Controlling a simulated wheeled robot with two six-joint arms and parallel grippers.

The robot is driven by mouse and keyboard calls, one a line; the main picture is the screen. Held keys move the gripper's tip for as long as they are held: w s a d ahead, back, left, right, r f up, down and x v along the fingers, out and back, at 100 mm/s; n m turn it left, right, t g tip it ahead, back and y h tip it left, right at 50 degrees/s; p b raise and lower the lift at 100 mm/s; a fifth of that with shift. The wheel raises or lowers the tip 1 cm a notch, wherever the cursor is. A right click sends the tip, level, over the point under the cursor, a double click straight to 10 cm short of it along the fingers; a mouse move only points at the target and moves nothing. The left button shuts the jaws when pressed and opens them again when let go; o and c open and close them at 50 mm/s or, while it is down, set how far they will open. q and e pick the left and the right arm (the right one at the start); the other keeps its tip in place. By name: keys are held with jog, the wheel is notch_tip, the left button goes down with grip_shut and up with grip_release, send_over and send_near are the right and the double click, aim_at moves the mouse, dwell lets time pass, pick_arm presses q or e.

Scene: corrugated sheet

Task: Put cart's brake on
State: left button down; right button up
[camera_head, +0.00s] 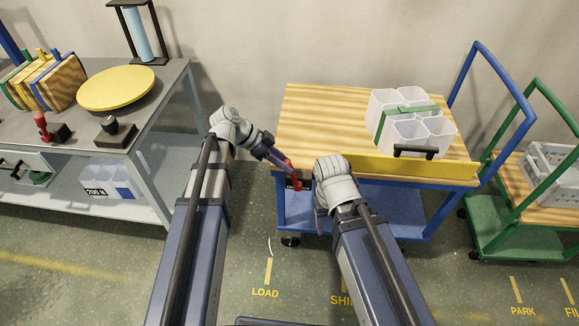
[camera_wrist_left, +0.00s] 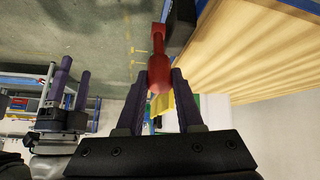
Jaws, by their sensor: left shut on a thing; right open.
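The blue cart with a striped wooden top (camera_head: 310,125) stands at centre. A red brake lever (camera_head: 289,164) is at its left front corner. My left gripper (camera_head: 281,168) is at this corner, with its fingers shut on the lever. In the left wrist view the red lever (camera_wrist_left: 158,68), with a rounded end, sits between the purple fingertips (camera_wrist_left: 159,80). My right gripper (camera_head: 319,217) is low in front of the cart, mostly hidden by its own wrist. It shows in the left wrist view (camera_wrist_left: 70,82) with its two fingers apart and empty.
A white multi-cell container (camera_head: 411,118) with a green band and a yellow front board (camera_head: 415,168) are on the cart. A green cart (camera_head: 510,205) stands close at right. A grey bench (camera_head: 160,100) stands at left. The marked floor (camera_head: 270,250) in front is clear.

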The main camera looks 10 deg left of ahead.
pick_arm(q)
jog(key=shift+s+a+f, duration=0.1)
jog(key=shift+a+f, duration=0.1)
jog(key=shift+a, duration=0.05)
jog(key=shift+h, duration=0.3)
jog(key=c, duration=0.5)
grip_release()
jog(key=shift+c, duration=0.2)
jog(key=shift+r, duration=0.1)
jog(key=p+v, duration=0.5)
jog(key=v, duration=0.2)
jog(key=shift+a+r, duration=0.25)
